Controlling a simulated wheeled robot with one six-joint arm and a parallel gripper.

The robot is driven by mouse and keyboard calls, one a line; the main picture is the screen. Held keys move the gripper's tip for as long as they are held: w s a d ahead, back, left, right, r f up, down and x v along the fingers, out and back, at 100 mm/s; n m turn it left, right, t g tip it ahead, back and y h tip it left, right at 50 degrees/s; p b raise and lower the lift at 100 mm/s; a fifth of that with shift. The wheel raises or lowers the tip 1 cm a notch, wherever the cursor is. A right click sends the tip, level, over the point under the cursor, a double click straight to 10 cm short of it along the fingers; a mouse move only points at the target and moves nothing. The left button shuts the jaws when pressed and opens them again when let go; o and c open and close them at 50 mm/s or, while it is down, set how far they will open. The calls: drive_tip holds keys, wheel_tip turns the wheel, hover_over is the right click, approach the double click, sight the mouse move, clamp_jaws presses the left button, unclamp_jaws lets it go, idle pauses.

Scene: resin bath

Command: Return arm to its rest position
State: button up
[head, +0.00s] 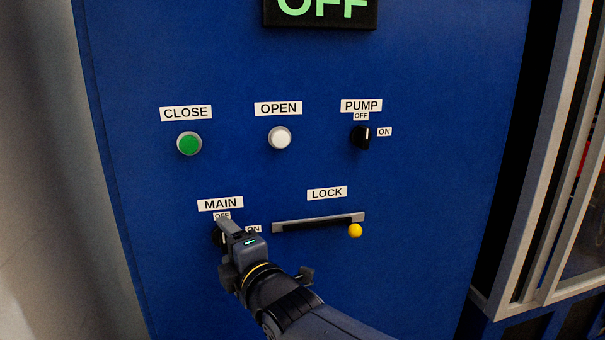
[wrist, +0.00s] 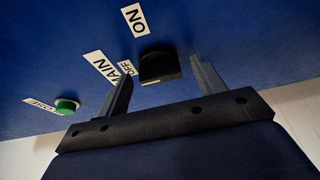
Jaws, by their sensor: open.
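My gripper (head: 230,230) is at the blue panel's lower left, in front of the black MAIN knob, and hides most of it in the head view. In the wrist view my gripper (wrist: 160,75) is open, its two grey fingers apart. The MAIN knob (wrist: 160,64) shows between the fingertips, with gaps on both sides, so nothing is gripped. The MAIN label (head: 220,204) is above, with small OFF and ON labels close by. I cannot clearly tell the MAIN knob's setting.
The panel (head: 420,200) also has a green CLOSE button (head: 189,144), a white OPEN button (head: 280,138) and a PUMP knob (head: 361,137). A LOCK slot (head: 315,222) with a yellow ball knob (head: 355,230) is right of my gripper. A display (head: 320,12) reads OFF.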

drive_tip(key=shift+x, duration=0.8)
drive_tip(key=shift+s+d+f+m+t, duration=0.15)
drive_tip(key=shift+m+t, duration=0.15)
drive_tip(key=shift+m, duration=0.8)
drive_tip(key=m+t, duration=0.1)
drive_tip(key=m, duration=0.3)
drive_tip(key=m+t, duration=0.2)
drive_tip(key=m, duration=0.1)
drive_tip(key=shift+f+m, duration=0.1)
drive_tip(key=shift+m, duration=0.3)
drive_tip(key=m, duration=0.2)
drive_tip(key=m+t+h, duration=0.1)
drive_tip(key=m, duration=0.1)
drive_tip(key=m+t+h, duration=0.1)
drive_tip(key=m, duration=0.1)
drive_tip(key=shift+a+m, duration=0.3)
drive_tip(key=m+t+h, duration=0.1)
drive_tip(key=m, duration=0.2)
drive_tip(key=m+h, duration=0.2)
drive_tip(key=shift+m+t+p, duration=0.3)
drive_tip(key=shift+m+t, duration=0.1)
